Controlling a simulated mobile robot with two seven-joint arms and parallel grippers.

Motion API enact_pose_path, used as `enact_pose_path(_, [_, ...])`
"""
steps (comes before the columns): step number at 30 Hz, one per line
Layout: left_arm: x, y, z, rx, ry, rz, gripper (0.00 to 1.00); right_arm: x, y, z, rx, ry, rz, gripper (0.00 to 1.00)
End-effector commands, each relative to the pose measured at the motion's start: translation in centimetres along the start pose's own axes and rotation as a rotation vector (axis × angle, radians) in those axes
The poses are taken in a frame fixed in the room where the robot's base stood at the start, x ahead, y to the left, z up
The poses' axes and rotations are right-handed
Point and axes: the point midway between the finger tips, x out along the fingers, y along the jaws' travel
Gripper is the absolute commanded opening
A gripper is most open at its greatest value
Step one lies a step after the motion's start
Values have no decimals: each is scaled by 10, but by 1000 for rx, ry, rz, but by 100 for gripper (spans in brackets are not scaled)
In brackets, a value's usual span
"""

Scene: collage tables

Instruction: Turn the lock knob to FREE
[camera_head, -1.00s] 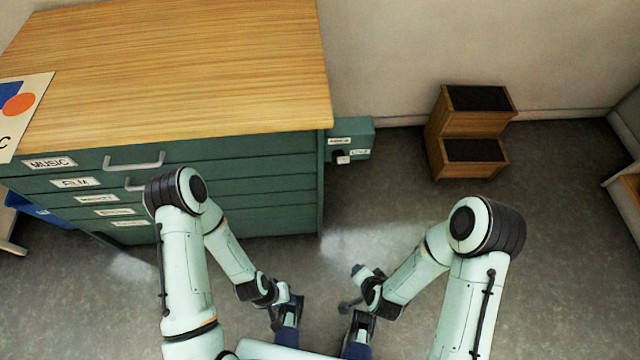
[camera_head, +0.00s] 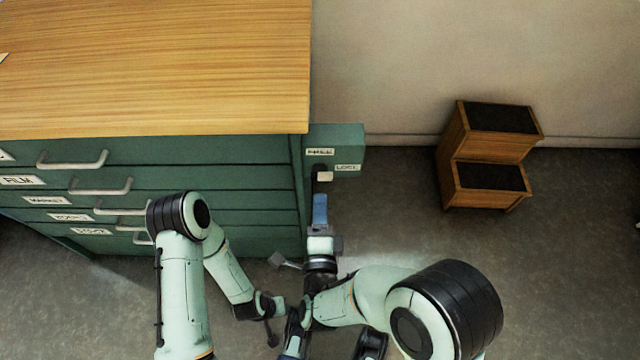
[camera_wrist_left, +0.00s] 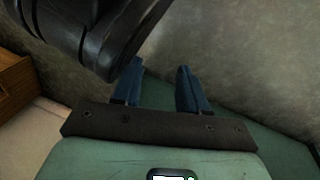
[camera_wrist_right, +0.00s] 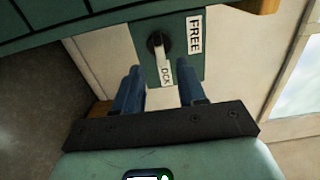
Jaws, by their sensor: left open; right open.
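The lock knob (camera_head: 322,175) is on the front of a small green box (camera_head: 350,138) at the cabinet's right side. In the right wrist view the knob (camera_wrist_right: 155,43) has a black hub and a pale lever, which points toward the partly covered LOCK label (camera_wrist_right: 167,76). The FREE label (camera_wrist_right: 195,35) is beside it. My right gripper (camera_head: 320,205) is open and empty, just short of the knob; its blue fingers (camera_wrist_right: 160,88) straddle the lever's direction without visibly touching it. My left gripper (camera_wrist_left: 157,86) is open and empty, low and away from the box.
The green drawer cabinet (camera_head: 200,153) with a wooden top (camera_head: 160,65) fills the left, its handles sticking out. A wooden step stool (camera_head: 470,165) stands by the wall at the right. The floor between the box and stool is clear. My two forearms are close together low down.

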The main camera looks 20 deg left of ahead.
Motion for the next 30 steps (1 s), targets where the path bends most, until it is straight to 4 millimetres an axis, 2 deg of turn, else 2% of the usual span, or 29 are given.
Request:
enact_pose_path(3, [4, -4, 5, -5, -16, -8, 43, 26, 1, 0, -1, 1, -2, 40])
enact_pose_path(9, [9, -10, 11, -11, -38, -18, 43, 55, 1, 0, -2, 1, -1, 40])
enact_pose_path(15, [10, -12, 14, -13, -48, -22, 43, 67, 1, 0, -3, -1, 2, 40])
enact_pose_path(23, [10, -12, 14, -14, -49, -22, 43, 67, 1, 0, -3, -2, 2, 40])
enact_pose_path(24, [10, -12, 14, -13, -49, -22, 43, 67, 1, 0, -3, -2, 2, 27])
enact_pose_path(27, [10, -12, 14, -13, -48, -22, 43, 67, 1, 0, -3, -1, 2, 0])
enact_pose_path(30, [10, -12, 14, -13, -48, -22, 43, 67, 1, 0, -3, -1, 2, 0])
